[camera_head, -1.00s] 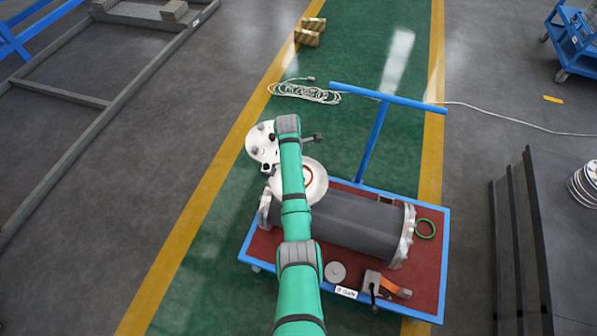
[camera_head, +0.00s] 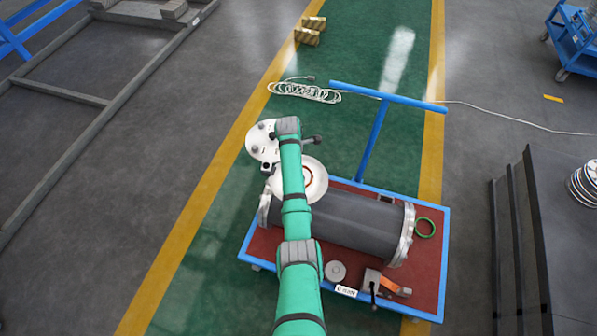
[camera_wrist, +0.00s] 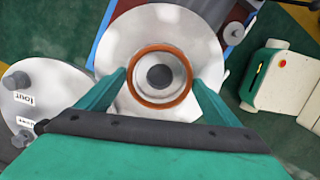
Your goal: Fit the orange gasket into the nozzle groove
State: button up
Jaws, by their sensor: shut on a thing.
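The orange gasket (camera_wrist: 160,105) is a ring between the two green fingers of my gripper (camera_wrist: 160,80) in the wrist view. The fingers touch or nearly touch its left and right sides. It lies face-on over the white nozzle flange (camera_wrist: 122,45), around the dark bore (camera_wrist: 160,77) and roughly centred on it. I cannot tell whether it sits in the groove or just above it. In the head view the nozzle flange (camera_head: 318,180) shows beside my arm, with part of a reddish ring on it. My gripper's fingers are hidden there.
The grey shell (camera_head: 350,220) lies on a red-topped, blue-framed cart (camera_head: 440,290). A white cover disc (camera_head: 260,142) stands out left of the nozzle. A green ring (camera_head: 425,228), a grey disc (camera_head: 335,271) and an orange-handled tool (camera_head: 390,284) lie on the cart.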

jog(key=shift+f, duration=0.5)
jog(key=o, duration=1.2)
jog(key=shift+f, duration=0.1)
notch_tip(320, 180, up, 11)
jog(key=a, duration=0.1)
jog(key=shift+a, duration=0.2)
